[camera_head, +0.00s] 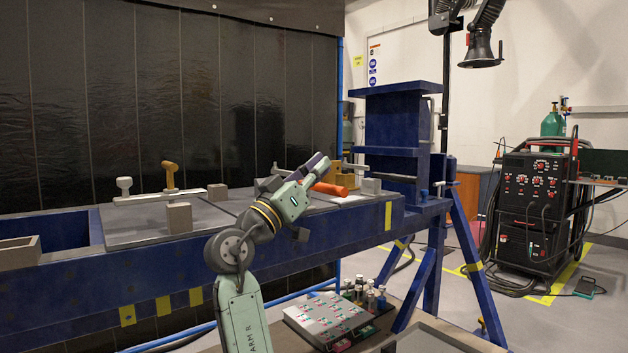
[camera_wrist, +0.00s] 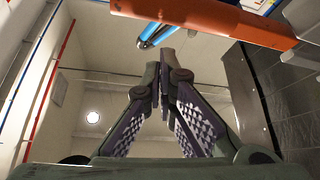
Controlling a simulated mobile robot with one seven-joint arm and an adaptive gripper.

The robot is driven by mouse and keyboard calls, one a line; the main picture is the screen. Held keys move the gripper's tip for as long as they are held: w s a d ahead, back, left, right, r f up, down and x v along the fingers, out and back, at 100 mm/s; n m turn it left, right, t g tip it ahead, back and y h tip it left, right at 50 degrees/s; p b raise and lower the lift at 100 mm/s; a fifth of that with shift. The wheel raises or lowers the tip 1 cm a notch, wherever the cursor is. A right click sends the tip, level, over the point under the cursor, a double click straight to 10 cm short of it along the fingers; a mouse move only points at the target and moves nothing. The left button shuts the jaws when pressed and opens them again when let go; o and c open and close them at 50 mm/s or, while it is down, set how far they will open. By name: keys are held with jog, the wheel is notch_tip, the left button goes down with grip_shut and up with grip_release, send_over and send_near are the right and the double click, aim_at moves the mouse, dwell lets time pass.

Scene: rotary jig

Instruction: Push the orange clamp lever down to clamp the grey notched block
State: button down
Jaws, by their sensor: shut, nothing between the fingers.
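The orange clamp lever (camera_head: 331,188) lies nearly level on the right part of the blue bench, close to my gripper (camera_head: 318,163).
A yellowish fixture (camera_head: 347,168) is behind the lever. A tall blue frame (camera_head: 392,130) rises to the right. The grey plate between is mostly clear.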

jog(key=shift+s+d+f+m+g+h+b, duration=0.15)
jog(key=shift+s+f+m+g+h+b, duration=0.1)
jog(key=shift+f+m+b, duration=0.35)
jog(key=shift+s+d+f+m+g+h+b, duration=0.15)
jog(key=shift+f+m+g+b, duration=0.1)
jog(key=shift+f+m+b, duration=0.3)
jog(key=shift+a+f, duration=0.1)
jog(key=shift+f, duration=0.15)
